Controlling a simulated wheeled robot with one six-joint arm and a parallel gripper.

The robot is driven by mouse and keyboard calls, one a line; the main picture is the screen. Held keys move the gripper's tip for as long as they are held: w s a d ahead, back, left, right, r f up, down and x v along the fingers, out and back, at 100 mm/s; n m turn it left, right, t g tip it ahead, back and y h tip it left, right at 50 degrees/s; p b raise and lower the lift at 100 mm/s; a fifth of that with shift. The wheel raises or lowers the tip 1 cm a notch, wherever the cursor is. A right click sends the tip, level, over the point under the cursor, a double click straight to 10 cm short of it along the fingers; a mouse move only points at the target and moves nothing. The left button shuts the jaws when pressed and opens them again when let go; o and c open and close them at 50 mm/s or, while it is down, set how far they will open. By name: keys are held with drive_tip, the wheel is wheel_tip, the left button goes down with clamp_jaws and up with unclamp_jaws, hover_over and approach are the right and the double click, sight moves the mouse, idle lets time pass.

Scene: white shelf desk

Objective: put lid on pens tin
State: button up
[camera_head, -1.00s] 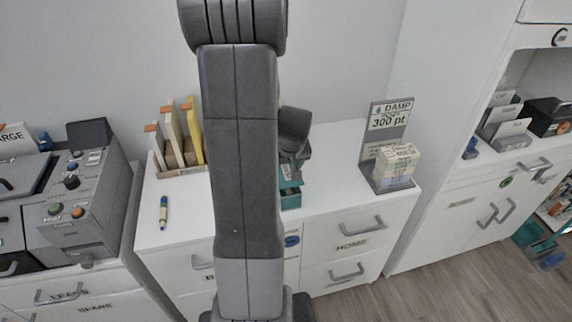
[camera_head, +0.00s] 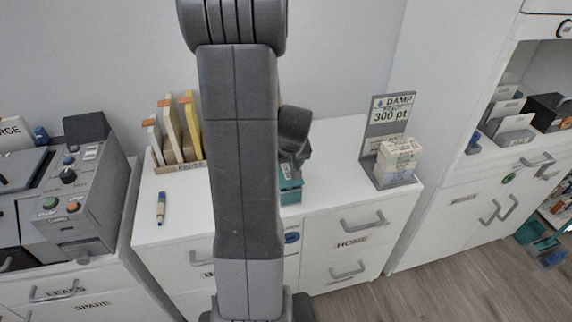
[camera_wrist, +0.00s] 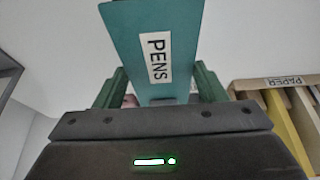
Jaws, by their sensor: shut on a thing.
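The teal pens tin (camera_head: 290,190) stands on the white desk top, partly hidden behind my arm in the camera_head view. In the camera_wrist view the tin (camera_wrist: 125,40) runs down from the top edge, with its PENS label towards me. My gripper (camera_wrist: 163,88) has a green finger on each side of the tin's end. It is shut on what seems to be the lid, at that end of the tin; only a thin dark edge shows there. I cannot tell whether the lid is seated. In the camera_head view the wrist is right above the tin.
A paper rack (camera_head: 180,168) with upright boards stands left of the tin; it is at the right in the camera_wrist view (camera_wrist: 285,83). A pen (camera_head: 161,207) lies at the desk's left. A sign stand (camera_head: 390,130) with a paper block (camera_head: 398,158) is at the right.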

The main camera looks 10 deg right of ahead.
drive_tip(key=shift+f+b, duration=0.7)
drive_tip(key=shift+b, duration=0.2)
idle(1.1)
idle(0.3)
drive_tip(key=o, duration=1.1)
drive_tip(key=shift+c, duration=0.2)
drive_tip(key=shift+r, duration=0.1)
drive_tip(key=p+v, duration=0.1)
drive_tip(key=v, duration=1.2)
drive_tip(key=shift+s+r, duration=0.2)
drive_tip(key=shift+r, duration=0.1)
drive_tip(key=shift+f, duration=0.15)
